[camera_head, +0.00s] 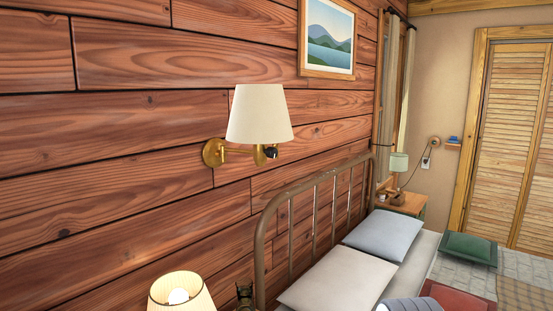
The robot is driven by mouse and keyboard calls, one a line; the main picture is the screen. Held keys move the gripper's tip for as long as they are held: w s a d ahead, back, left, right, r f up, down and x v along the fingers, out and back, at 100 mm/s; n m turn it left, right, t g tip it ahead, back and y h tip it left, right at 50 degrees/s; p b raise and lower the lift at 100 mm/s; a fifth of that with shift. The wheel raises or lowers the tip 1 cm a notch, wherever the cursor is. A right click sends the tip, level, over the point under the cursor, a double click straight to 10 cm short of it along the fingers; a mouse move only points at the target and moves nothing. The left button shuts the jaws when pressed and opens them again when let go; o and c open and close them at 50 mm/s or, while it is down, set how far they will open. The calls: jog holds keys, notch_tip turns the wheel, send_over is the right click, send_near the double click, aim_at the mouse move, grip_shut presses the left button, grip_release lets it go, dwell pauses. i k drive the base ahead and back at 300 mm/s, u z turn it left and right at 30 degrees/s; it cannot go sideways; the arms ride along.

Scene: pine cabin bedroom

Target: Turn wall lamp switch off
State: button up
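A wall lamp with a cream shade (259,115) is mounted on the plank wall, left of centre. Its round brass wall plate (213,152) and short brass arm sit under and left of the shade. A small dark knob (271,152), which looks like the switch, sits just below the shade at the arm's end. The shade is pale and evenly lit; its bulb is hidden, so I cannot tell whether it is on.
A table lamp (181,292) with a visible bright bulb stands below at the bottom edge, beside a dark glass (244,294). A metal bed headboard (314,212) and pillows (338,278) are at lower right. A framed picture (328,37) hangs above. The space before the wall lamp looks clear.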

aim_at(271, 152)
jog(key=u, duration=2.15)
jog(key=k, duration=0.95)
jog(key=z, duration=1.5)
jog(key=i, duration=1)
jog(key=z, duration=0.1)
